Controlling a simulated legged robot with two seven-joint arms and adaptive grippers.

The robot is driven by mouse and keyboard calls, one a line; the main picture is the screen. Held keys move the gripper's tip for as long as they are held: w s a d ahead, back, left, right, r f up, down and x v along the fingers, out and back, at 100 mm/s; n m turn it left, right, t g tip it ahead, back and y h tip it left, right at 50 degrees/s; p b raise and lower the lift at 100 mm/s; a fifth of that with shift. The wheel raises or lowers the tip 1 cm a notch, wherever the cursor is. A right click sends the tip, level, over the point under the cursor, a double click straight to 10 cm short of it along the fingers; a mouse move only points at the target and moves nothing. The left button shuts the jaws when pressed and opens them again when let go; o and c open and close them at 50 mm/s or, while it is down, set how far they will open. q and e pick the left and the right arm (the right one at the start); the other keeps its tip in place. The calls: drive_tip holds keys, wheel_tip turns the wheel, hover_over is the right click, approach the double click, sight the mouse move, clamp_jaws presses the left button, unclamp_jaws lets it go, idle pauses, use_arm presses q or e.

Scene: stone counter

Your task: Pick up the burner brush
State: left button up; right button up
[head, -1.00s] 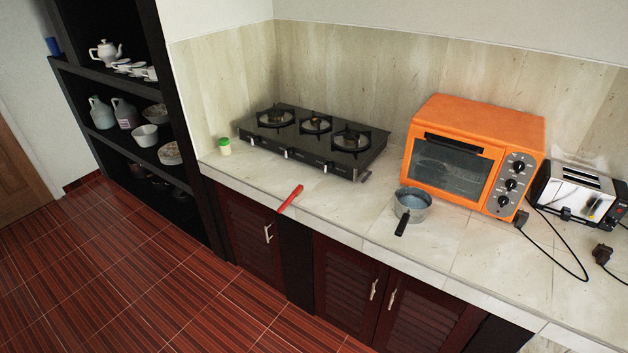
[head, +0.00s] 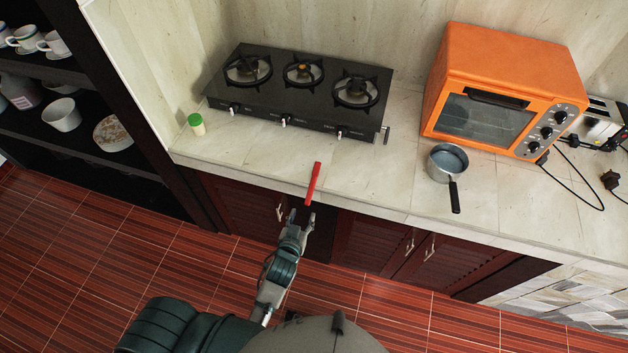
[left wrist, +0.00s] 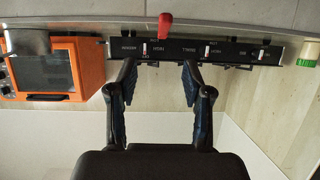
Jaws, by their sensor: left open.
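The burner brush appears to be the slim red object (head: 314,183) lying on the stone counter, with its near end sticking out over the front edge. Its bristles cannot be made out. My left gripper (head: 301,216) is open and empty, just in front of the counter edge, its fingertips close to the red object's near end. In the left wrist view, which looks upside down, the red end (left wrist: 165,28) shows between and beyond the two spread fingers (left wrist: 160,70). My right gripper is not in view.
A black gas stove (head: 300,92) stands behind the red object. A green-lidded jar (head: 197,124) is to its left. A saucepan (head: 447,164) and an orange oven (head: 506,88) are to its right. Dark cabinets (head: 373,247) are below the counter. The counter around the red object is clear.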

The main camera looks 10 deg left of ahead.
sight(309, 195)
use_arm(q)
drive_tip(key=x, duration=1.3)
drive_tip(key=shift+s+a+f, duration=0.1)
drive_tip(key=shift+a+f, duration=0.15)
drive_tip(key=shift+f, duration=0.15)
clamp_jaws()
